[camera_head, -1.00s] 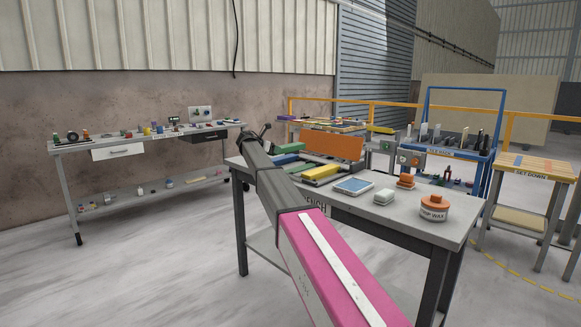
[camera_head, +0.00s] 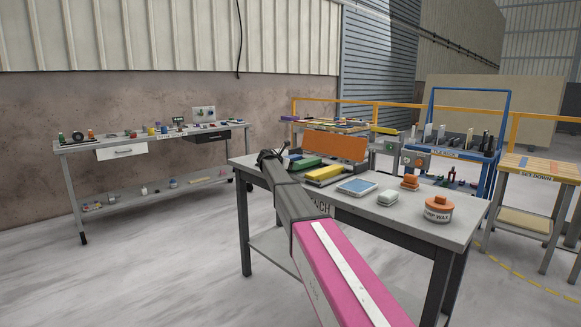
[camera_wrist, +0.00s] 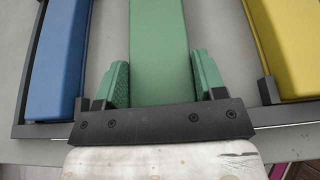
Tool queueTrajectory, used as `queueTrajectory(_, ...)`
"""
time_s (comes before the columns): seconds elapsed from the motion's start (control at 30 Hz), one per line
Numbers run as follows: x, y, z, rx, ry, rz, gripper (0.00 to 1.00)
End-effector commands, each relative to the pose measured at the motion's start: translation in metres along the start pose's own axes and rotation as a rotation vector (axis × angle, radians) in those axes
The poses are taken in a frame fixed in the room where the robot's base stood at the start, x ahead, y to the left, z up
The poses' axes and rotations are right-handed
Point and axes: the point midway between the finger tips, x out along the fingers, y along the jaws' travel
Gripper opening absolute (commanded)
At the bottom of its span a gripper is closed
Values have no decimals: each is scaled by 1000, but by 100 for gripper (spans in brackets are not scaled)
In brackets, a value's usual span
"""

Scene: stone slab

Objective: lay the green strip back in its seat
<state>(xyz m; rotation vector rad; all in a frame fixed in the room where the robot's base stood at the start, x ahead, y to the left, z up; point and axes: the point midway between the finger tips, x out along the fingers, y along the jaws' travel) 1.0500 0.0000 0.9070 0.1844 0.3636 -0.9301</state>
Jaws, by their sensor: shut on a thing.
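The green strip (camera_wrist: 160,45) runs lengthwise up the middle of the wrist view, between the blue strip (camera_wrist: 57,60) at left and the yellow strip (camera_wrist: 284,45) at right. My gripper (camera_wrist: 162,78) is shut on the green strip, with a green textured pad against each side. The strip's near end is hidden by the dark gripper body. In the head view the green strip (camera_head: 306,164) shows on the bench beside the yellow strip (camera_head: 327,174); my gripper's end is small and dark there. I cannot tell whether the green strip touches the seat beneath.
A dark frame edge (camera_wrist: 48,131) borders the strips on the near side. On the bench (camera_head: 440,228), an orange panel (camera_head: 334,146) stands behind them.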

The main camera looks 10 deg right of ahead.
Motion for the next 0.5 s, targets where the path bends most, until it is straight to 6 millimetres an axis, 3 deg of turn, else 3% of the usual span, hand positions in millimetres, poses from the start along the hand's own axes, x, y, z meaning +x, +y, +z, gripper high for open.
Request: queueTrajectory(0.5,3,0,-6,0,-2,1,27)
